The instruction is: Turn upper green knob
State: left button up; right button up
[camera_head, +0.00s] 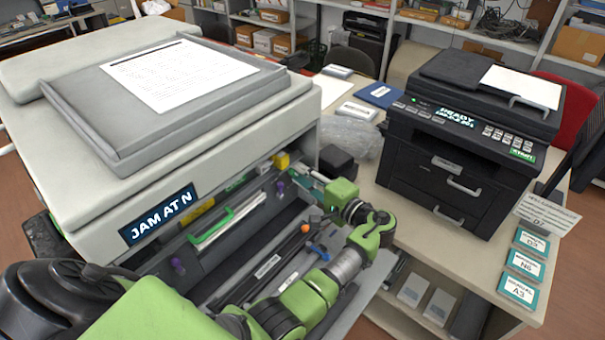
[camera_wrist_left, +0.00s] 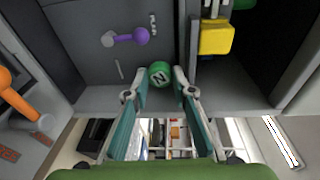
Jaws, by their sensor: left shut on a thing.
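A round green knob with a white "N" (camera_wrist_left: 159,72) sits between the fingertips of my left gripper (camera_wrist_left: 160,88) in the left wrist view. The teal fingers touch it from both sides and are shut on it. In the head view the left gripper (camera_head: 314,180) reaches into the right end of the open front of the large grey printer (camera_head: 200,140). The knob is hidden there. The printer's display (camera_head: 160,215) reads "JAM AT N". My right gripper is not in view.
A purple lever (camera_wrist_left: 140,36) and a yellow block (camera_wrist_left: 216,38) flank the knob. A black printer (camera_head: 465,145) stands on the table at right, beside labelled cards (camera_head: 526,264).

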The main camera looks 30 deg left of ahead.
pick_arm(q)
jog(key=shift+a+r+m, duration=0.1)
jog(key=shift+r+m, duration=0.05)
jog(key=shift+m, duration=0.35)
jog(key=o, duration=0.8)
jog(key=shift+o, duration=0.2)
